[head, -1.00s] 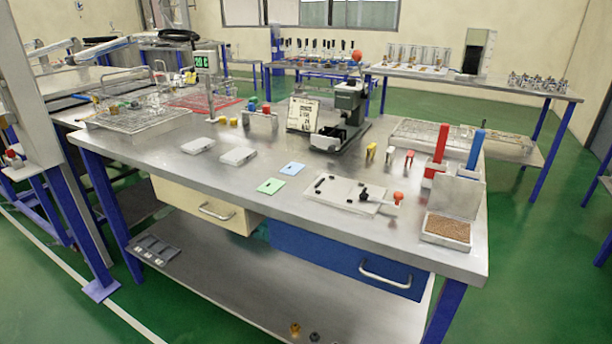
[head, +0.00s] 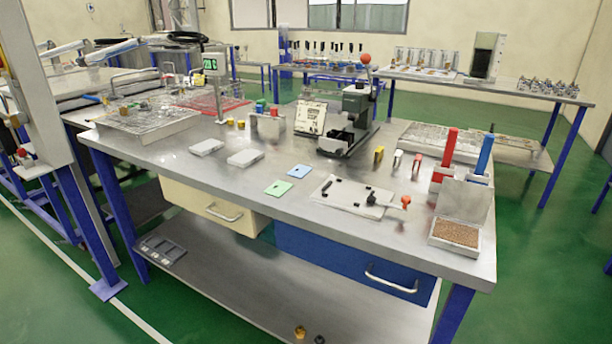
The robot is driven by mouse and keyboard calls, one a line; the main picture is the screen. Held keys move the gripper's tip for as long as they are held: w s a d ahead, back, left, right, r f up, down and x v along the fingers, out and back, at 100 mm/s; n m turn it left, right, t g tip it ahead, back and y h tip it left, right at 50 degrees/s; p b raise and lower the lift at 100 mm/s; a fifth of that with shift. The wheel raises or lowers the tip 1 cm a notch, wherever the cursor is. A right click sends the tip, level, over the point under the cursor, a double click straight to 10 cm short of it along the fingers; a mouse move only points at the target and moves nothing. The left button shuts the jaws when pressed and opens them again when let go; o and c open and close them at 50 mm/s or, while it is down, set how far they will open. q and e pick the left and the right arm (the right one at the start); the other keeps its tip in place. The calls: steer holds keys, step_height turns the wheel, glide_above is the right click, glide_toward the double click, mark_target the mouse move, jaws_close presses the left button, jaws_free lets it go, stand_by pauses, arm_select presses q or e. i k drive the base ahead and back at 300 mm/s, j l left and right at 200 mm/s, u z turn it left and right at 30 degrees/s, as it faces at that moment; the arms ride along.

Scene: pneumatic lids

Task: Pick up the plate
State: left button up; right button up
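Several flat pieces on the metal workbench could be the plate; I cannot tell which is meant. A small green plate (head: 278,188) lies flat near the middle of the front edge. A small light blue plate (head: 299,171) lies just behind it. To their right is a larger white plate (head: 345,199) with small black blocks and a red-knobbed clamp (head: 388,200) on it. Two pale grey flat boxes (head: 207,147) and (head: 245,158) lie to the left. Neither of my grippers is in view.
A green lever press (head: 348,125) stands behind the plates. Red (head: 445,160) and blue (head: 480,160) upright handles and an open box of brown granules (head: 456,233) are at the right end. A yellow drawer (head: 205,205) and blue drawer (head: 345,265) are below. The front-left benchtop is clear.

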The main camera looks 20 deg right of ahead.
mark_target(203, 148)
steer(key=i+j+z, duration=0.1)
steer(key=z, duration=0.5)
steer(key=i+j+z, duration=0.2)
steer(key=j+z, duration=0.25)
steer(key=j, duration=0.15)
steer(key=i+j+z, duration=0.2)
steer(key=k+j, duration=0.1)
